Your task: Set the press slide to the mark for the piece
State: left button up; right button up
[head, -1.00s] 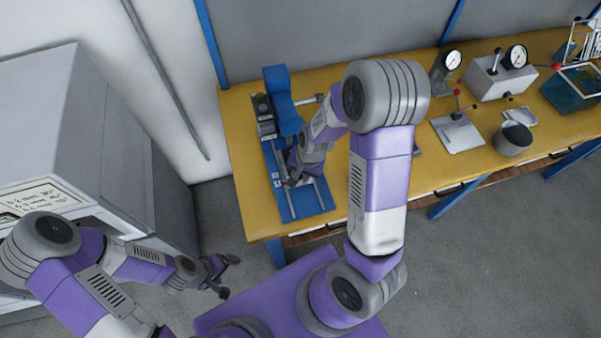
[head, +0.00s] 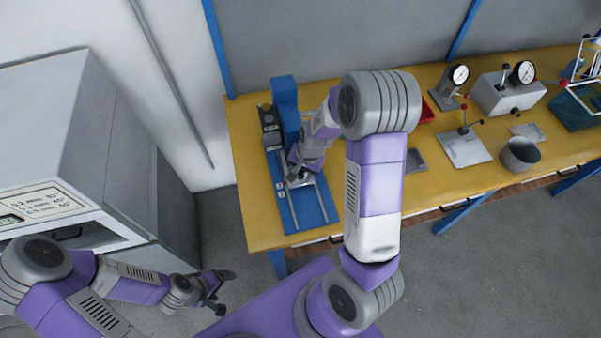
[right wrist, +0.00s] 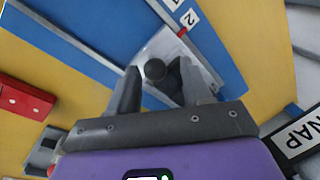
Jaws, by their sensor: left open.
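The press stands at the table's left end, with a blue base (head: 312,215), two rails and a blue column (head: 284,90). Its slide (right wrist: 200,75) is a clear-looking plate with a dark round knob (right wrist: 154,70). My right gripper (head: 299,181) is down at the slide, its fingertips (right wrist: 156,77) on both sides of the knob with no clear gap. White number labels (head: 279,190) line the base's left side; one (right wrist: 187,18) with a red line shows beside the slide. My left gripper (head: 218,292) is open and empty, off the table.
A grey cabinet at left carries a sign (head: 42,203) listing millimetre sizes and angles. In the right wrist view, a red block (right wrist: 25,98) lies at left.

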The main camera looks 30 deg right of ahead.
jog(key=shift+s, duration=0.1)
notch_tip(320, 180, up, 8)
jog(key=s+p, duration=0.1)
jog(key=p, duration=0.1)
jog(key=shift+d+f, duration=0.25)
jog(key=shift+d, duration=0.15)
jog(key=shift+s, duration=0.1)
dwell(0.3)
